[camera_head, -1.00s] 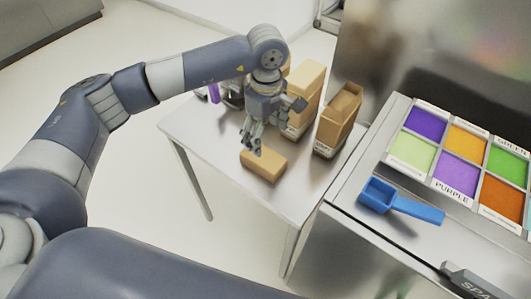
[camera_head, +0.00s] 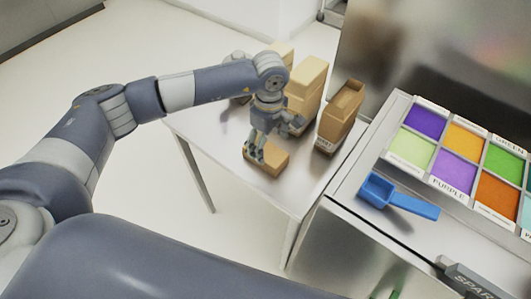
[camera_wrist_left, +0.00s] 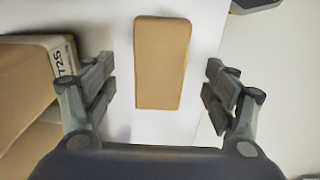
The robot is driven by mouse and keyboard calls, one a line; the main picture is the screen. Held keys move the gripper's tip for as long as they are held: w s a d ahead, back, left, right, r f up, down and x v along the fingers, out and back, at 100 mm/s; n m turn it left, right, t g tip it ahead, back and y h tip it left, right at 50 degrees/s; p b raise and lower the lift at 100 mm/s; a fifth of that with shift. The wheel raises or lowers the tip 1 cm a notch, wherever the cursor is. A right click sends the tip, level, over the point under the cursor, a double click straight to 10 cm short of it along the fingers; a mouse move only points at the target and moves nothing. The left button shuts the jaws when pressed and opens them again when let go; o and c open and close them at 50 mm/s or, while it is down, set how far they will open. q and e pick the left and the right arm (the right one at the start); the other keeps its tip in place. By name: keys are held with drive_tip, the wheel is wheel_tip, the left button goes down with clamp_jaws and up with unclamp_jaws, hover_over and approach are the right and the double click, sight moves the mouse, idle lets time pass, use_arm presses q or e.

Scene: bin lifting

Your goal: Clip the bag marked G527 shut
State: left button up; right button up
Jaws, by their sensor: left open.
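Several tan paper bags stand at the far end of the small table; a tall one (camera_head: 308,80) has its top folded over, and one to its right (camera_head: 339,118) has an open top. Their labels are too small to read here. A tan block-like pack (camera_head: 268,160) lies flat in front of them. My left gripper (camera_head: 254,156) points down over this pack. In the left wrist view the open, empty fingers are on either side of the pack (camera_wrist_left: 162,62), apart from it. A bag at the left (camera_wrist_left: 25,80) shows a partly visible label with digits like 725.
The small metal table (camera_head: 220,150) has bare room at its left and front. A counter at the right holds a tray of coloured squares (camera_head: 457,172) and a blue scoop (camera_head: 400,198). Grey shapes behind my left wrist are unclear.

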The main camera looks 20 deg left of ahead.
sight(268, 152)
use_arm(q)
drive_tip(key=shift+s+f+p, duration=0.1)
drive_tip(key=shift+f+p, duration=0.2)
drive_tip(key=shift+p, duration=0.05)
wheel_tip(268, 152, down, 3)
drive_tip(key=shift+f+p, duration=0.15)
drive_tip(key=shift+p, duration=0.8)
drive_tip(key=shift+f, duration=0.65)
drive_tip(key=c, duration=1.2)
